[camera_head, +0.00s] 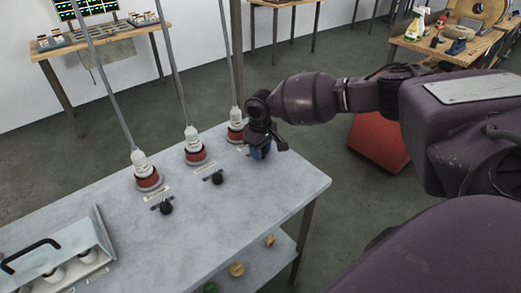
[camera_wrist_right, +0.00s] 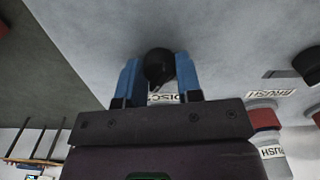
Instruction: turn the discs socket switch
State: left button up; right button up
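The discs socket switch (camera_wrist_right: 158,66) is a round black knob in the right wrist view, with a partly hidden label reading "DISC" just below it. My right gripper (camera_wrist_right: 157,75) has one blue finger on each side of the knob, with hardly any gap to it, and appears shut on it. In the head view my right gripper (camera_head: 260,150) is low over the far end of the grey table and hides this switch. The red-based discs socket (camera_head: 236,132) with a white plug stands just behind. My left gripper is not in view.
Two more black switches (camera_head: 166,207) (camera_head: 217,178) sit nearer on the table (camera_head: 255,205), before red sockets (camera_head: 148,180) (camera_head: 195,155) with corded plugs. A white tray (camera_head: 50,255) with a black handle is at lower left. A red box (camera_head: 378,145) stands beyond.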

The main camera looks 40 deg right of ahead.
jog(key=c, duration=0.3)
